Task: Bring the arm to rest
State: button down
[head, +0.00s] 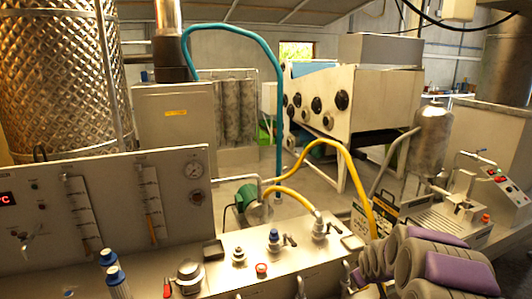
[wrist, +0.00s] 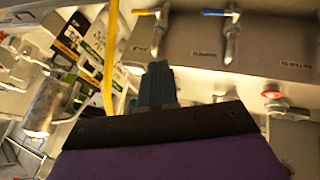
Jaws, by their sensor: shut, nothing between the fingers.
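My gripper (wrist: 158,82) shows in the wrist view, its two dark fingers together and empty. It is beside the front of a metal panel (wrist: 185,50) with valve taps and apart from it as far as I can tell. In the head view, my grey and purple arm (head: 425,262) is folded at the lower right. The gripper's fingers cannot be made out there.
A control panel (head: 110,205) and valve bench (head: 215,275) fill the near left and middle. A yellow hose (head: 350,165) runs close to my arm. A steel tank (head: 432,140) stands behind right. Open floor (head: 322,180) shows beyond the bench.

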jog(key=s+a+r+m+g, duration=0.1)
jog(key=s+a+r, duration=0.25)
jog(key=s, duration=0.35)
jog(key=s+a+r+g+y+b, duration=0.1)
jog(key=s+a+r+g, duration=0.1)
jog(key=s+a, duration=0.35)
jog(key=s+a+r+m+g, duration=0.1)
jog(key=s+a+r, duration=0.1)
jog(key=s, duration=0.7)
jog(key=s+a+m+g, duration=0.1)
jog(key=s+a+g, duration=0.1)
jog(key=s, duration=1)
jog(key=s+a+r+m+g, duration=0.1)
jog(key=s+a+g, duration=0.1)
jog(key=s, duration=1.1)
jog(key=shift+a+r+g+y+b, duration=0.3)
jog(key=shift+a+y+b, duration=0.15)
jog(key=shift+a, duration=0.35)
jog(key=shift+s, duration=0.1)
